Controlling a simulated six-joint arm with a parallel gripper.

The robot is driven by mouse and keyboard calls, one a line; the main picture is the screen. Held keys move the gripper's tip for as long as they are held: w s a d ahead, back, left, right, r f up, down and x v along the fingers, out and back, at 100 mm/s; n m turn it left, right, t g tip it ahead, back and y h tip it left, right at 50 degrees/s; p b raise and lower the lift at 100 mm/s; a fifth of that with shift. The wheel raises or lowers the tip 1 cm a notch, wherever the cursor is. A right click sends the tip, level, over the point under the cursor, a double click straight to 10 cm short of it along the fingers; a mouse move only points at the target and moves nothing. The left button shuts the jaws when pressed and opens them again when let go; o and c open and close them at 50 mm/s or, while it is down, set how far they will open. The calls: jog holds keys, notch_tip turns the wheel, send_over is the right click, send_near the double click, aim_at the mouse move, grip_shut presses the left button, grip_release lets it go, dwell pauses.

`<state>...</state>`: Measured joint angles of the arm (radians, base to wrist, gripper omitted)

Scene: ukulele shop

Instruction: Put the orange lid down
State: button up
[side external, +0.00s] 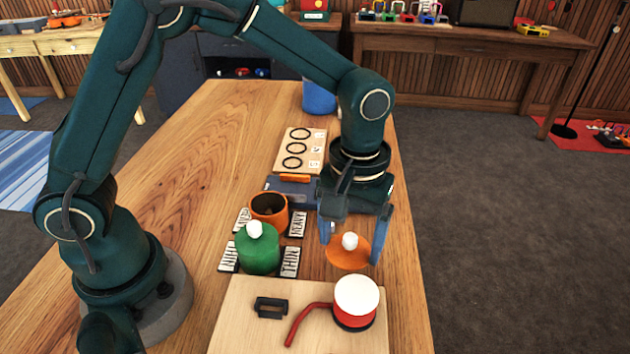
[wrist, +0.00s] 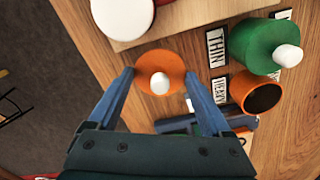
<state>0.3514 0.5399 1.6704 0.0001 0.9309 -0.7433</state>
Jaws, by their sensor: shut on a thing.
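The orange lid (side external: 341,260) is a flat disc with a white ball knob. My gripper (side external: 351,250) is shut on it, with one blue finger at each side of its rim. In the wrist view the lid (wrist: 172,62) sits between the two fingertips, knob towards the camera. It is right of the pots, over bare wood; I cannot tell whether it touches the table. The orange pot (side external: 268,210) stands uncovered with a dark inside, to the left of and behind the lid.
A green pot (side external: 258,250) with a white knob stands left of the lid, among word labels (side external: 290,262). In front, a pale board (side external: 235,320) holds a red-and-white round object (side external: 356,300) and a black bracket (side external: 270,307). Behind are a ring board (side external: 300,150) and blue container (side external: 319,97).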

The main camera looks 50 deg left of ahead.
aim_at(350, 246)
jog(key=shift+f, duration=2)
jog(key=shift+f, duration=0.1)
jog(key=o, duration=1.1)
notch_tip(350, 246, up, 11)
jog(key=shift+r, duration=0.2)
jog(key=shift+a+r, duration=0.1)
jog(key=shift+r, duration=0.45)
jog(key=s+a+r+m+t, duration=0.2)
jog(key=s+a+m+t, duration=0.2)
jog(key=s+a, duration=0.6)
jog(key=shift+s+r+m+t, duration=0.3)
jog(key=shift+s+r+t, duration=0.05)
jog(key=shift+s+t, duration=0.45)
